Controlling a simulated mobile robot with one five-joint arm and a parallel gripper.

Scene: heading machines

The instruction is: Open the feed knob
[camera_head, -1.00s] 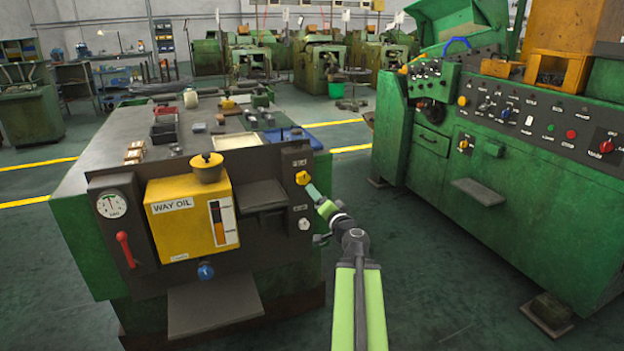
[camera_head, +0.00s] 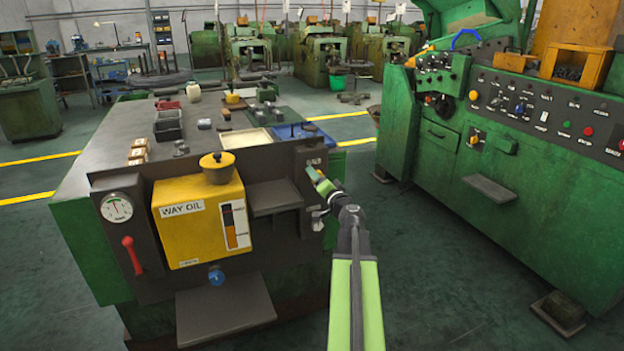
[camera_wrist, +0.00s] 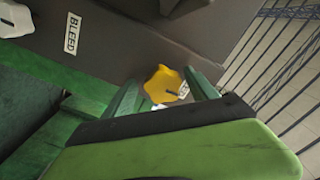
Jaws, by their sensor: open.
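The yellow feed knob (camera_wrist: 165,85) is on the dark panel at the right end of the way-oil machine. In the wrist view it sits between the two green fingers of my gripper (camera_wrist: 162,78), with a dark slot mark on its face. Its small label below is partly covered. In the head view my gripper (camera_head: 314,172) reaches up to the panel and mostly hides the knob. My gripper is open around the knob; I cannot tell whether either finger touches it.
A BLEED label (camera_wrist: 73,32) and a pale valve handle lie beside the knob. The yellow WAY OIL tank (camera_head: 195,225), red lever (camera_head: 131,255) and blue knob (camera_head: 216,277) are to the left. A green control machine (camera_head: 440,160) stands right, across open floor.

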